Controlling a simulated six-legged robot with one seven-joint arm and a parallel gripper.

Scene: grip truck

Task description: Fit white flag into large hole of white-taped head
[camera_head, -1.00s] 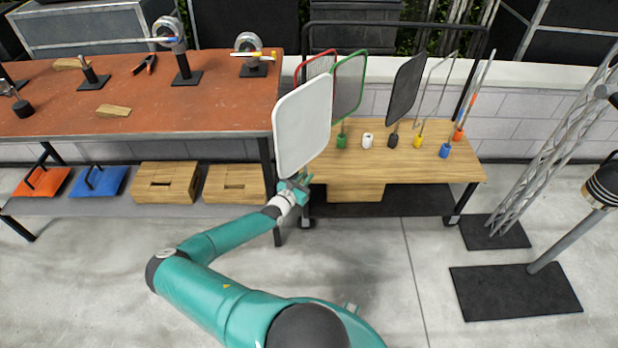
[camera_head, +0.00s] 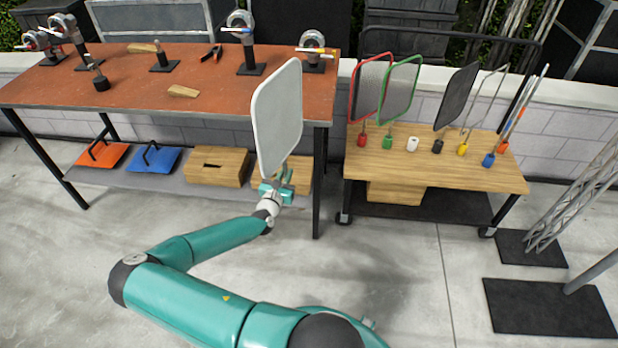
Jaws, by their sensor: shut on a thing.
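The white flag (camera_head: 279,118) is a pale, rounded rectangular panel, held upright and seen at an angle. My gripper (camera_head: 277,188) is shut on its lower end, in front of the red-brown table's right end. Several round grip heads stand on posts on that table: one with a blue handle (camera_head: 240,22), one with a yellow-orange handle (camera_head: 312,42), and a pair at the far left (camera_head: 62,27). I cannot tell which head has the white tape, and their holes are too small to make out. The flag is apart from all of them.
The red-brown table (camera_head: 130,95) also bears pliers (camera_head: 211,54) and wood wedges. Its lower shelf holds orange and blue sandbags and wooden boxes (camera_head: 217,166). A wooden cart (camera_head: 480,178) with several flags stands to the right. The floor in front is clear.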

